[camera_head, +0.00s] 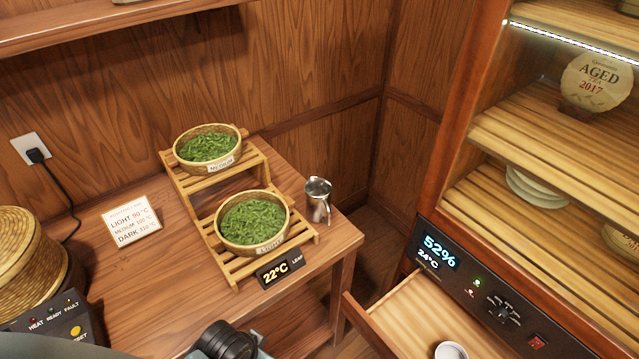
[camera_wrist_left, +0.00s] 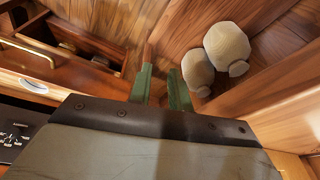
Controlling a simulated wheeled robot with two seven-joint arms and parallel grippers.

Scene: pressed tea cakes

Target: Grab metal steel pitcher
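The metal steel pitcher (camera_head: 318,200) stands upright on the right end of the wooden table, right of the bamboo rack. It is shiny, with its open top showing. No gripper is near it in the head view. My left gripper (camera_wrist_left: 161,72) shows in the left wrist view as two green fingers with a gap between them, open and empty. The pitcher is not seen in that view. My right gripper is in neither view.
A stepped bamboo rack (camera_head: 232,268) holds two baskets of green leaves (camera_head: 208,147) (camera_head: 252,220). A small display (camera_head: 280,271) stands before it. Right of the table, a drawer (camera_head: 385,335) is open below the cabinet. Two beige bundles (camera_wrist_left: 227,45) (camera_wrist_left: 197,70) show in the wrist view.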

